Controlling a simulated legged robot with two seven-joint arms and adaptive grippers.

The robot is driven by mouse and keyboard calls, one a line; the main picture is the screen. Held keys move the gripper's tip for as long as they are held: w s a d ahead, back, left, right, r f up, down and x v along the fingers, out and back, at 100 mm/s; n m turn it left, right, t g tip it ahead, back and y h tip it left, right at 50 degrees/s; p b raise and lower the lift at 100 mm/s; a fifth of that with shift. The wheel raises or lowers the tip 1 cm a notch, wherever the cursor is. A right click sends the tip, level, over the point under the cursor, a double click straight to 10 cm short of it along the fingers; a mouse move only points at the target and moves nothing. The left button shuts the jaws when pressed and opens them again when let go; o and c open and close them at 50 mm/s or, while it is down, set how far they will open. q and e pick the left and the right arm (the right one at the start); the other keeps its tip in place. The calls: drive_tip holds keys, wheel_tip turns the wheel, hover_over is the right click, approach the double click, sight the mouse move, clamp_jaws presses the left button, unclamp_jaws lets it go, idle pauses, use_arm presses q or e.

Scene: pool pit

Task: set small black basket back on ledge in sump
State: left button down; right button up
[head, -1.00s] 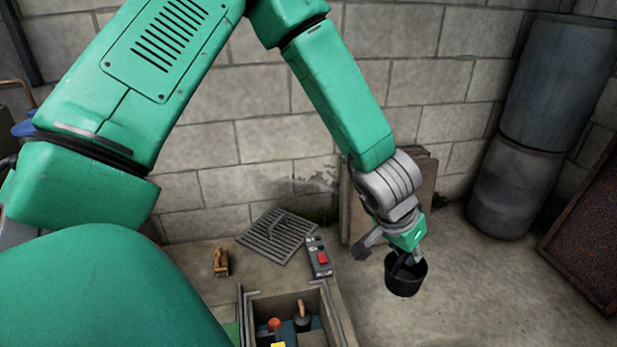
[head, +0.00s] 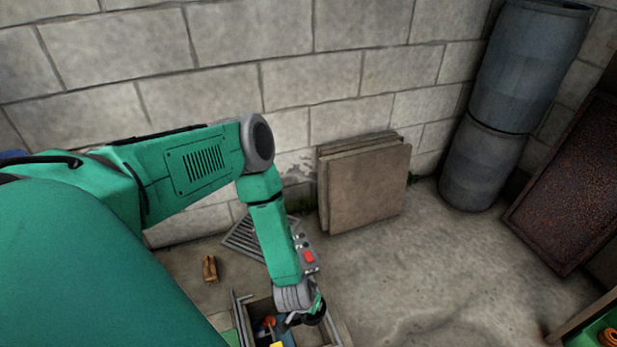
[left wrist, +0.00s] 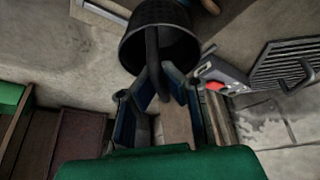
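The small black basket (head: 311,319) hangs from my left gripper (head: 304,310) over the right part of the open sump (head: 336,327). In the left wrist view the basket (left wrist: 165,42) is at the top, and its dark handle runs down between the fingers of my left gripper (left wrist: 160,88), which look closed on it. The arm and basket partly cover the sump, and its ledge cannot be made out clearly. An orange-topped part and a yellow part show inside the sump. My right gripper is in neither view.
A grey box with a red button (head: 308,257) sits just behind the sump, near a metal grate (head: 242,239) and a wooden brush-like block (head: 210,268). Slabs (head: 365,185) lean on the wall. Barrels (head: 515,80) and a rusty panel (head: 565,185) stand right. The floor between is clear.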

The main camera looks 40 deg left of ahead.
use_arm(q)
drive_tip(key=shift+s+f, duration=0.65)
drive_tip(key=shift+f, duration=0.25)
drive_tip(key=f+b, duration=0.1)
drive_tip(key=f, duration=0.1)
drive_tip(key=f+b, duration=0.1)
drive_tip(key=f, duration=0.1)
drive_tip(key=f+b, duration=0.1)
drive_tip(key=f, duration=0.1)
drive_tip(key=shift+d+f, duration=0.1)
drive_tip(key=shift+d, duration=0.25)
drive_tip(key=shift+f+b, duration=2.5)
drive_tip(key=shift+f, duration=2.95)
drive_tip(key=shift+a, duration=0.1)
